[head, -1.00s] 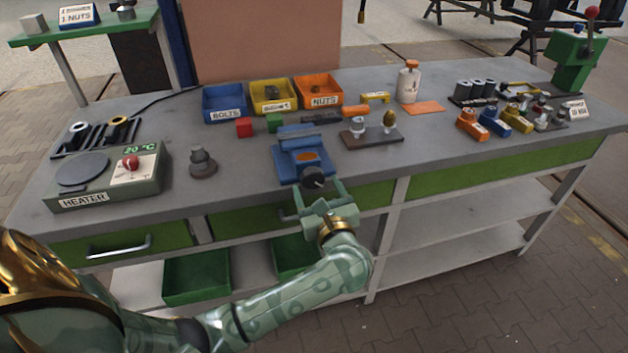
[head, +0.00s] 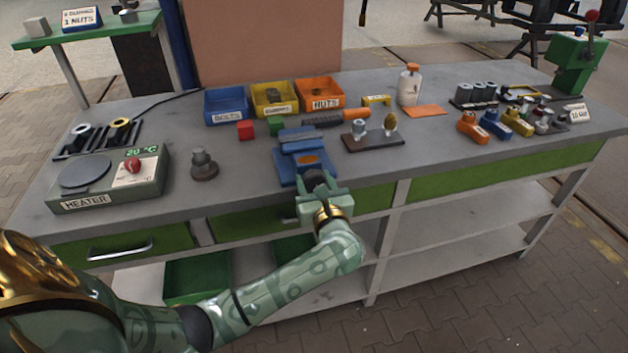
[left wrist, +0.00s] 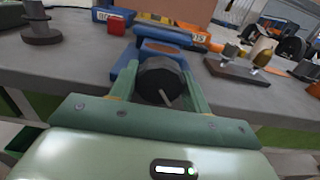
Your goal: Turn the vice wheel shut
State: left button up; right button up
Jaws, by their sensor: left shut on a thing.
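The blue vice (head: 300,163) stands at the front edge of the grey bench, and it also shows in the left wrist view (left wrist: 160,48). Its black round wheel (head: 318,181) faces the front. In the left wrist view the wheel (left wrist: 160,80) sits between the two green fingers, with a pale line on its face. My left gripper (head: 320,190) is shut on the wheel, coming in from the front of the bench. The gap between the vice jaws is hard to make out. My right gripper is not in view.
A heater (head: 110,180) and a dark stepped part (head: 203,165) stand left of the vice. Blue, yellow and orange bins (head: 320,106) stand behind it. A brown stand (head: 372,141) with two small parts is on the right. The bench front right of the vice is clear.

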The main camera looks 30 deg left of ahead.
pick_arm(q)
jog(key=shift+r+m+p, duration=0.25)
jog(key=shift+m+p, duration=0.2)
jog(key=shift+m, duration=0.95)
jog(key=shift+f+m, duration=0.25)
jog(key=shift+m, duration=0.05)
jog(key=o, duration=1)
jog(key=shift+d, duration=0.15)
